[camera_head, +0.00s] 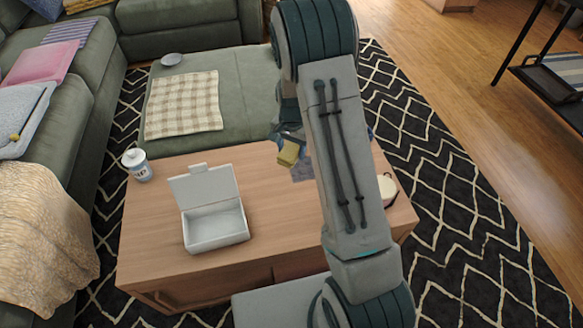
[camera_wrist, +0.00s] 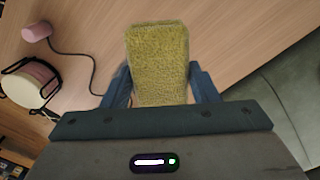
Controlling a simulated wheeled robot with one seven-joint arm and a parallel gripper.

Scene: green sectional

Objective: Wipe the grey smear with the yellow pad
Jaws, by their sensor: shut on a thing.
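The yellow pad (camera_head: 289,152) is held in my gripper (camera_head: 284,138) above the far part of the wooden coffee table (camera_head: 160,225), near its edge by the green ottoman. In the wrist view, the pad (camera_wrist: 158,62) sits between the two blue fingers of my gripper (camera_wrist: 162,85), which are shut on its sides. The grey smear (camera_head: 303,171) shows as a small grey patch on the table, just below and right of the pad; my arm hides part of it. I cannot make out the smear in the wrist view.
A pale round container (camera_head: 388,188) stands at the right, partly behind my arm. In the wrist view, a pink object (camera_wrist: 37,32) with a dark cord lies on the table.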

